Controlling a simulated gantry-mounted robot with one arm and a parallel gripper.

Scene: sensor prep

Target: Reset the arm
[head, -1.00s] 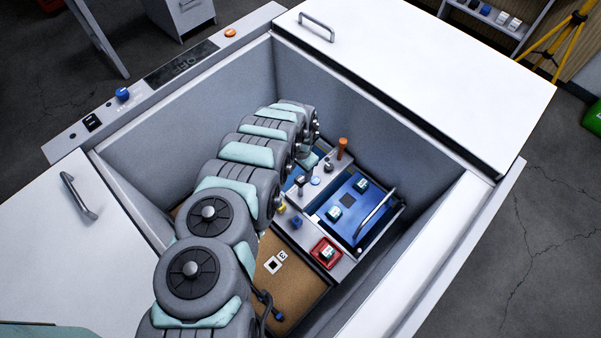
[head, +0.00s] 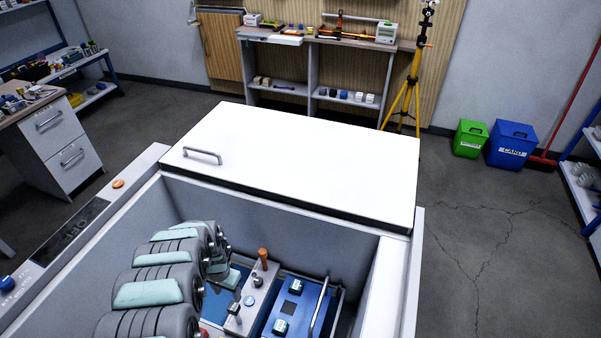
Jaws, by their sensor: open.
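My arm reaches down into the open chamber (head: 300,222) from the lower left. My gripper (head: 232,306) is at its far end, low over the fixtures, small and partly hidden by my own wrist; it is open. I see nothing held in it. Beside it are a light panel with an orange-brown upright cylinder (head: 263,258) and a grey knob. To its right is a blue tray (head: 283,310) with two small teal-and-white blocks (head: 297,286) and a metal handle (head: 319,307). The near part of the chamber is out of the frame.
A white lid (head: 300,160) with a handle covers the far part of the box. The chamber walls enclose my arm. A control strip (head: 68,235) with an orange button runs along the left. Behind stand a shelf bench (head: 320,42), a yellow tripod (head: 405,95) and green and blue bins (head: 511,146).

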